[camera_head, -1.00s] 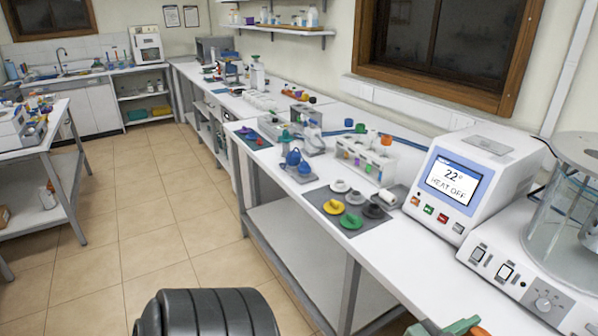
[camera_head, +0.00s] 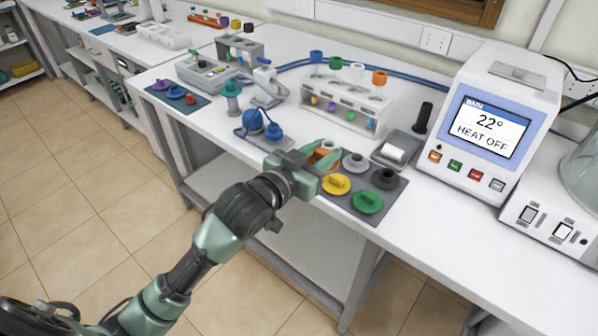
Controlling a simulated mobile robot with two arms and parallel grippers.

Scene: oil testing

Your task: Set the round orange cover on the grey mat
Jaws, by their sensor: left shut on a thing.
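The round orange cover (camera_head: 326,153) is between the jaws of my left gripper (camera_head: 324,161), which is shut on it. The jaws partly hide it. They are at the upper left part of the grey mat (camera_head: 402,187); I cannot tell whether the cover touches the mat. On the mat are a yellow cover (camera_head: 336,184), a green cover (camera_head: 367,202), a dark grey cover (camera_head: 384,179) and a light grey cover (camera_head: 355,162), close to the gripper. My right gripper is not in view.
Behind the mat stands a white rack (camera_head: 347,105) with coloured caps. A grey tray (camera_head: 399,150) with a white roll lies right of it. A white heater unit (camera_head: 490,125) stands right. The bench front edge is near the mat.

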